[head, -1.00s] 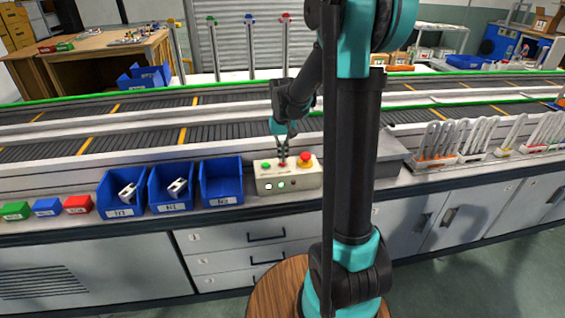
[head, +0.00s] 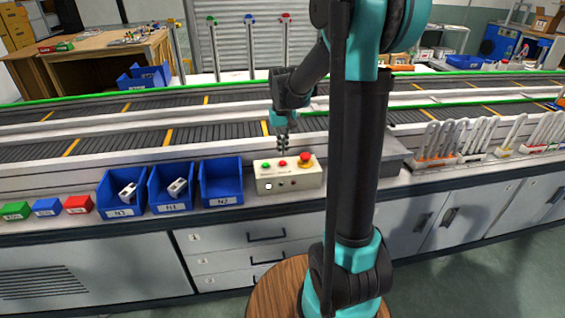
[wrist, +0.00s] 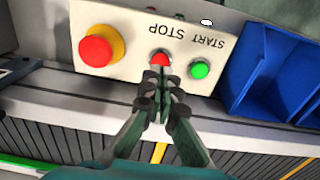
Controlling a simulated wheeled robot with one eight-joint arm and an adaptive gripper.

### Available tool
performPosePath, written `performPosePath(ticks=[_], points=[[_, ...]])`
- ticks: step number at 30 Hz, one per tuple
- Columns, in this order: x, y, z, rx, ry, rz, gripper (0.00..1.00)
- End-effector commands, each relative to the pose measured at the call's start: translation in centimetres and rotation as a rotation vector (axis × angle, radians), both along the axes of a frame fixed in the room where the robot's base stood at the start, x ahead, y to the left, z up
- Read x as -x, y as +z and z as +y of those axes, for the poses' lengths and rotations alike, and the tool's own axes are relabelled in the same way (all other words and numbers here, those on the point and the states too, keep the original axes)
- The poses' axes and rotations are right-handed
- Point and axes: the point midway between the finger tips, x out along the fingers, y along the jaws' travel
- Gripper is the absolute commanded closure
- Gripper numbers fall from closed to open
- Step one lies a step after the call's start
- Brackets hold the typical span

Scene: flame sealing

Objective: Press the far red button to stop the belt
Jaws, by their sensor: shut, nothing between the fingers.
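A cream control box (head: 288,183) stands on the bench edge in front of the belt. On its top are a green button (head: 266,165), a small red button (head: 283,163) and a big red mushroom button (head: 305,159) on a yellow collar. The wrist view shows the small red button (wrist: 160,58) between the green button (wrist: 200,69) and the mushroom button (wrist: 96,49), beside the word STOP. My gripper (head: 283,148) is shut and empty, just above the small red button, with a gap in the head view. Its fingertips (wrist: 162,78) partly overlap that button in the wrist view.
The conveyor belt (head: 110,143) runs behind the box, with yellow marks across it. Blue bins (head: 221,185) stand close left of the box. Racks of white-handled tools (head: 435,160) stand to the right. A cluttered workbench is at the back left.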

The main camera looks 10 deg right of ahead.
Motion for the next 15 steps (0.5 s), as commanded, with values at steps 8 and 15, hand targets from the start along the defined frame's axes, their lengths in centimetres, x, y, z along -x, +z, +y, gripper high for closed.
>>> performPosePath(ticks=[8,15], points=[[0.0,2.6,0.0,0.000,0.000,0.000,1.00],[0.0,4.2,0.0,0.000,0.000,0.000,1.00]])
